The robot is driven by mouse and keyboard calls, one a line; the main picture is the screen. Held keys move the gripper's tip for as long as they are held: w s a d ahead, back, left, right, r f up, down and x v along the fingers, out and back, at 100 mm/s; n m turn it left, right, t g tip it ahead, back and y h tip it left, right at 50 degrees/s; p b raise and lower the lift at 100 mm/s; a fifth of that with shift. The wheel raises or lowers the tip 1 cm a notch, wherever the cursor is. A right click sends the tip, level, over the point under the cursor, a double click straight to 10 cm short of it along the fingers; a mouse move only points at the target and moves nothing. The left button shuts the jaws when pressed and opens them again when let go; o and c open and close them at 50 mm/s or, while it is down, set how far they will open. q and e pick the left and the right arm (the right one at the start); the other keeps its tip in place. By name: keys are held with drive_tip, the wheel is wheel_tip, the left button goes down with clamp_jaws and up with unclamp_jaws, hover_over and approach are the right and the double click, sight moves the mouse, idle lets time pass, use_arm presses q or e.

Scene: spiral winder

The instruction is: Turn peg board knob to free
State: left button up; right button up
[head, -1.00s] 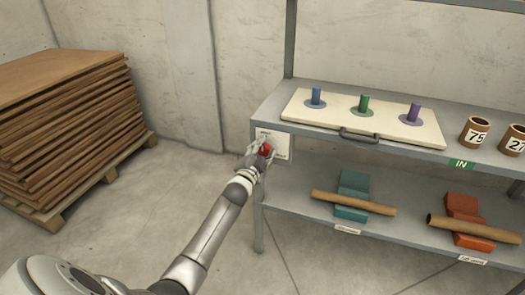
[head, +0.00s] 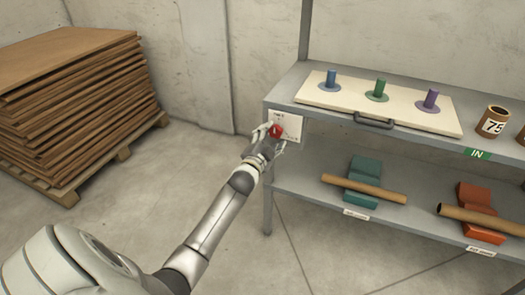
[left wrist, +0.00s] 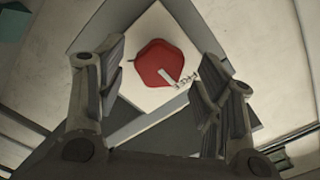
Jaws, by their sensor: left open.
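The red knob (head: 277,131) sits on a white label plate (head: 291,124) at the left front end of the shelf. In the left wrist view the red knob (left wrist: 160,63) shows face-on, with a pale pointer mark running toward its lower right. My left gripper (head: 271,135) is open at the knob. In the left wrist view its two fingers (left wrist: 155,90) stand apart on either side of the knob, with gaps to it. The peg board (head: 420,115) lies on the top shelf, with a blue, a green and a purple peg. My right gripper is not in view.
The grey shelf (head: 290,93) fills the right side. A cardboard core (head: 493,121) stands on top. Tubes on a teal block (head: 363,170) and an orange block (head: 472,199) lie below. A board stack (head: 75,95) is at the left. The floor between is clear.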

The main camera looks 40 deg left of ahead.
use_arm(q)
drive_tip(key=v, duration=0.9)
